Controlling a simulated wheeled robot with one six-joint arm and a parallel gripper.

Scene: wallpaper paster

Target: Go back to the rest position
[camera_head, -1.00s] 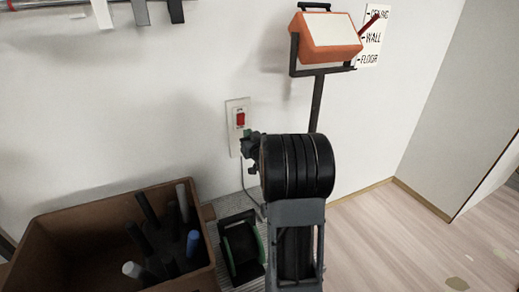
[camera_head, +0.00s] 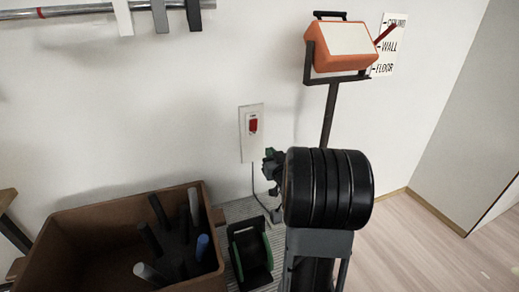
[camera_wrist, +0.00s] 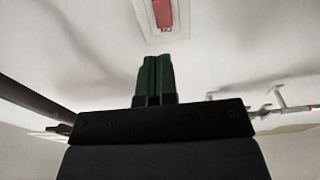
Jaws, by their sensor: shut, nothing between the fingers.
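My gripper (camera_wrist: 158,62) shows in the wrist view as two dark green fingers pressed together, empty. A white wall plate with a red switch (camera_wrist: 163,14) is just beyond the fingertips in that view, with a visible gap. In the head view the red switch (camera_head: 253,125) sits on the wall, left of and above my gripper (camera_head: 270,160). My gripper is mostly hidden there behind the thick black joint of my arm.
A brown box (camera_head: 75,217) with several dark, grey and blue handles stands at lower left. A black and green holder (camera_head: 237,250) is beside it. An orange device (camera_head: 330,55) stands on a dark post. Hooks hang from a rail (camera_head: 75,11). Open floor (camera_head: 430,250) lies at right.

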